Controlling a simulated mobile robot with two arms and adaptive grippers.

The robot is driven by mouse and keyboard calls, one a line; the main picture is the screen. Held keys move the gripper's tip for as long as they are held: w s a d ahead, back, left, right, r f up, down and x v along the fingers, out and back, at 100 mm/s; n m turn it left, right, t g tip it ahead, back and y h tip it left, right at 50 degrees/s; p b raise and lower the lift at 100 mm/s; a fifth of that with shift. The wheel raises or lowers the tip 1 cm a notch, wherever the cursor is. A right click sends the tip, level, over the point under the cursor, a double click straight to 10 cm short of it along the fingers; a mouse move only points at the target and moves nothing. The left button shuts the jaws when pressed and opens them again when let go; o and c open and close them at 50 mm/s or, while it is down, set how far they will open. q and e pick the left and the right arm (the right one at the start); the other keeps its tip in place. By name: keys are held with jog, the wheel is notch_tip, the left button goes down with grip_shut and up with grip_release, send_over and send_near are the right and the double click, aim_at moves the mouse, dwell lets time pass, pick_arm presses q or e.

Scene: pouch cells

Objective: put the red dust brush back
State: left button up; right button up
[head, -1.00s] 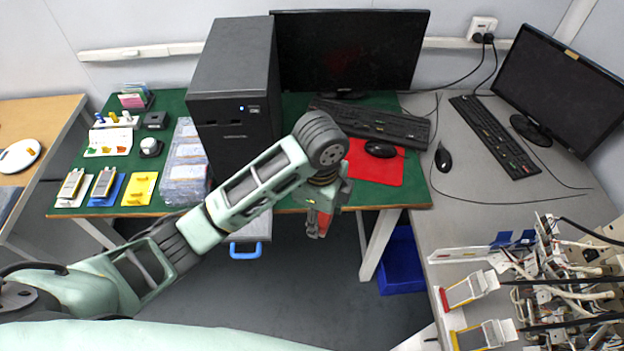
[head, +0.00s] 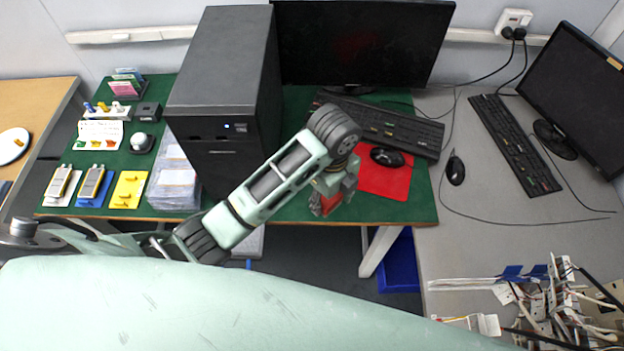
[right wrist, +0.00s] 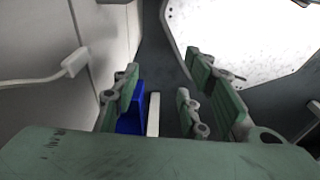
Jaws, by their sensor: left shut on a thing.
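My left gripper (head: 332,200) points down over the front edge of the green-topped desk, just left of the red mouse pad. It is shut on a small red thing (head: 328,204), which looks like the red dust brush. Most of it is hidden by the gripper, so its bristles cannot be made out. My right gripper (right wrist: 163,103) shows in the right wrist view with its fingers wide apart and nothing between them. The right arm does not show in the head view.
A black computer tower (head: 213,130) stands left of my left forearm. Right of the gripper are a red mouse pad (head: 378,181), a mouse (head: 387,157) and a keyboard (head: 385,127). Trays and small holders sit at the desk's left. A blue bin (head: 400,265) is below.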

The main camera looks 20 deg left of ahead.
pick_arm(q)
jog(key=p, duration=0.2)
send_near(309, 193)
jog(key=shift+s+d+f, duration=0.1)
jog(key=shift+s+d, duration=0.6)
jog(key=shift+s, duration=0.3)
jog(key=shift+w+a+f, duration=0.7)
jog(key=shift+w+f, duration=0.2)
jog(key=shift+w, duration=0.15)
notch_tip(309, 193, down, 3)
jog(key=shift+s+r, duration=0.1)
jog(key=shift+s, duration=0.05)
jog(key=shift+f+p, duration=0.3)
jog(key=shift+f, duration=0.5)
jog(key=o, duration=1)
pick_arm(e)
jog(key=s+r, duration=0.2)
jog(key=s, duration=0.1)
jog(key=shift+s+d+r, duration=0.15)
jog(key=shift+d+r, duration=0.15)
jog(key=shift+d, duration=0.1)
